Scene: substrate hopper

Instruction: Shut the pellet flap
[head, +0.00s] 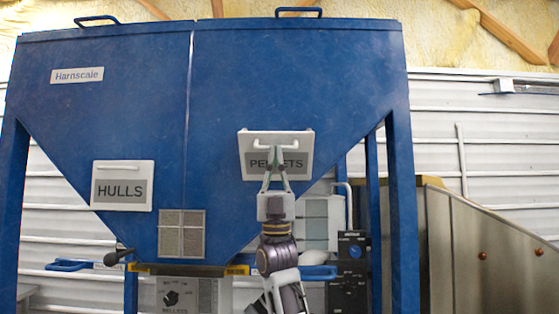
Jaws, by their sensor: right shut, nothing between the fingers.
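The pellet flap (300,141) is a white panel with a grey label reading PELLETS, on the right half of the blue hopper's front. It looks wider at its top than at its bottom, as if its top edge leans out from the hopper; how far is hard to tell. A pale bar handle (262,147) runs across its upper part. My right gripper (276,151) is shut and empty, pointing up, with its fingertips at the handle and over the middle of the label. Whether they touch the flap cannot be told. My left gripper is not in view.
The hulls flap (123,168) lies flat on the hopper (120,60) at the left. Below are a mesh panel (181,234), a dial box (185,295) and a black control unit (350,270). A metal-sided bin (490,260) stands at the right.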

